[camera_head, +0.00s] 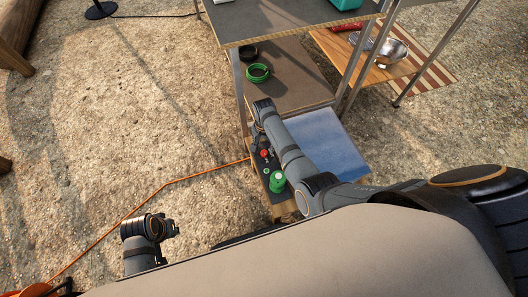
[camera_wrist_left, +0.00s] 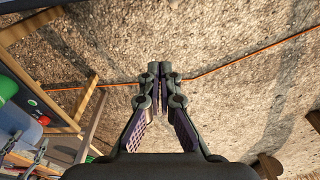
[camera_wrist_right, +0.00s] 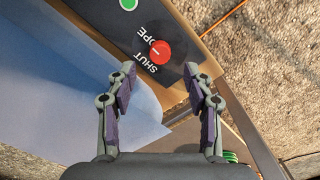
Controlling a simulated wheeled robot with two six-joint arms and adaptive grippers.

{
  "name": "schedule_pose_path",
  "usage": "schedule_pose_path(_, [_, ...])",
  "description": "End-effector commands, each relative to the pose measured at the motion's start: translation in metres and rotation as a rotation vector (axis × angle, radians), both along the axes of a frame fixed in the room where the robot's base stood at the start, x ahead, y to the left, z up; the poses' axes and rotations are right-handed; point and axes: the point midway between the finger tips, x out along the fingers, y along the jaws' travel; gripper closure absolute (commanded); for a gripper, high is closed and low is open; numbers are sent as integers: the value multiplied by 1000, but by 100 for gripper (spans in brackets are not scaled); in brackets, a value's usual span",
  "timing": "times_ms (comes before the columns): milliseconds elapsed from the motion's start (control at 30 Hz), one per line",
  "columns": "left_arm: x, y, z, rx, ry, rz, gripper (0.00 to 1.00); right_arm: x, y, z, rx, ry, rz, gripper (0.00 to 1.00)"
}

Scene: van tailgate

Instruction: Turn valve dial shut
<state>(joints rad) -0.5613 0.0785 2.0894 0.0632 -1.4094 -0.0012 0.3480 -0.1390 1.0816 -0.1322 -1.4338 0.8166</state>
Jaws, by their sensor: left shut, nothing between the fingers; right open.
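The valve dial is a red round knob (camera_wrist_right: 160,50) with a pale pointer line, on a dark panel (camera_wrist_right: 180,25) marked SHUT and OPE, the rest of that word not readable. It also shows small in the head view (camera_head: 264,154). The pointer's exact setting is hard to tell. My right gripper (camera_wrist_right: 160,75) is open and empty, its fingertips a little short of the dial, with the dial between their lines. In the head view my right gripper (camera_head: 258,138) is over the panel. My left gripper (camera_wrist_left: 160,68) is shut and empty over the gravel, well left of the panel.
A green button (camera_wrist_right: 128,4) is beside the dial. A green canister (camera_head: 277,181) stands at the panel's near end. A blue sheet (camera_head: 325,140) covers the surface to the right. Shelves with a green coil (camera_head: 257,73) rise behind. An orange cable (camera_head: 165,184) crosses the open gravel.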

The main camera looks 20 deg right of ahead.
Motion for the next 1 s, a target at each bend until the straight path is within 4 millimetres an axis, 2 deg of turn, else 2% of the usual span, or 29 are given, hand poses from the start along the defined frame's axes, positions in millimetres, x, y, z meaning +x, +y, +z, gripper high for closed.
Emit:
schedule_pose_path(33, [-1, -3, 6, -6, -5, -4, 100, 0, 0, -14, -1, 2, 0, 48])
schedule_pose_path(167, [-6, -9, 28, -22, -16, -14, 100, -1, -1, -35, -1, 2, 0, 48])
schedule_pose_path(200, [-6, -11, 19, -30, -31, -15, 100, 0, 0, -42, -1, 1, 0, 48])
schedule_pose_path(300, [-3, -14, 12, -41, -65, -16, 100, 0, 0, -51, -1, 1, 0, 48])
schedule_pose_path(667, [0, -16, 11, -49, -89, -16, 100, 0, 0, -54, 0, 0, 0, 48])
schedule_pose_path(1000, [0, -15, 10, -49, -89, -17, 100, 0, 0, -54, 0, 0, 0, 94])
